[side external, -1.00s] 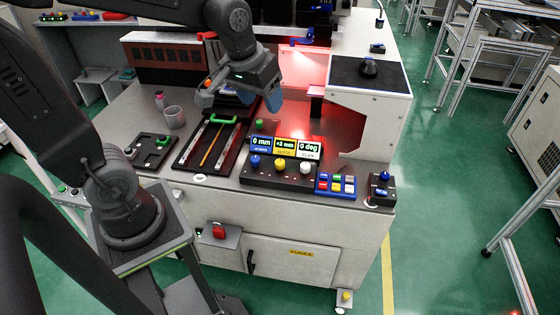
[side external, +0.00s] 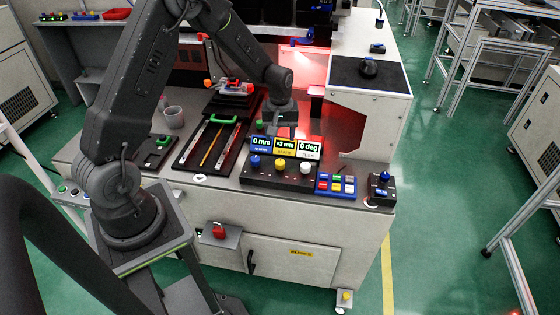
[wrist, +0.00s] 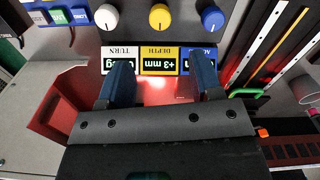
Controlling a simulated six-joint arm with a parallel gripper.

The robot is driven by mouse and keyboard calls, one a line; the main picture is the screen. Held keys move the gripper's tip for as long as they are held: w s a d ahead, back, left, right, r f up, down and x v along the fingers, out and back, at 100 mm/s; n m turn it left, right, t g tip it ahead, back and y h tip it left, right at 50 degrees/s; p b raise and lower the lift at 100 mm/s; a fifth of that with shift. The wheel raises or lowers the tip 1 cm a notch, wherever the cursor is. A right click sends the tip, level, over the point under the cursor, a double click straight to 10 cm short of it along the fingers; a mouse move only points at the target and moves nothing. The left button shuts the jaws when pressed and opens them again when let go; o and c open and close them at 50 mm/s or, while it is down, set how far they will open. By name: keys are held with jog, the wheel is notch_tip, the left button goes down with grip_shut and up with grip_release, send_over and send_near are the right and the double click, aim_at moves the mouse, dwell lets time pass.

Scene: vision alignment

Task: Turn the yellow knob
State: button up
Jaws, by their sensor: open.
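The yellow knob (side external: 280,165) is the middle one of three on a dark control panel (side external: 254,180). It stands below the yellow display (side external: 285,146) reading "+3 mm". In the wrist view the yellow knob (wrist: 159,16) is at the top centre, with a dark mark on its face. My gripper (side external: 282,132) is just behind the displays and above the table. In the wrist view my gripper (wrist: 160,82) has its two blue fingers apart with nothing between them. The knob lies beyond the fingertips, untouched.
A blue knob (side external: 255,162) and a white knob (side external: 305,167) flank the yellow one closely. A pad of coloured buttons (side external: 337,185) and a box with a blue knob (side external: 383,185) stand to the right. A slide tray (side external: 190,160) lies left.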

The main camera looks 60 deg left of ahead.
aim_at(280, 162)
notch_tip(280, 162, down, 11)
dwell(0.3)
jog(key=c, duration=0.9)
jog(key=shift+m, duration=0.3)
jog(key=m, duration=0.3)
jog(key=shift+m, duration=1.8)
